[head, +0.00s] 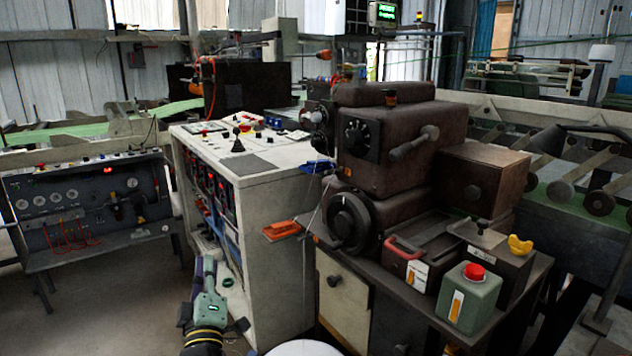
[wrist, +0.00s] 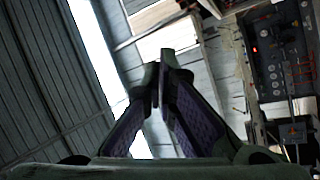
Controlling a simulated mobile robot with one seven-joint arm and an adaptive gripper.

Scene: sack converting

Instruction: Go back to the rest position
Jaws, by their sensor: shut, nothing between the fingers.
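My gripper (head: 205,264) shows low in the head view, left of the white control cabinet (head: 262,215), with its fingers pointing up in the picture. It is apart from the machine controls, as far as I can see. In the wrist view the two fingers of my gripper (wrist: 166,78) come together at the tips, with nothing visible between them. The rest of my arm runs out of the bottom of the head view.
A dark machine with a handwheel (head: 349,221) stands centre right. A gauge panel (head: 90,208) stands at the left and also shows in the wrist view (wrist: 278,58). Floor (head: 110,310) is clear at lower left.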

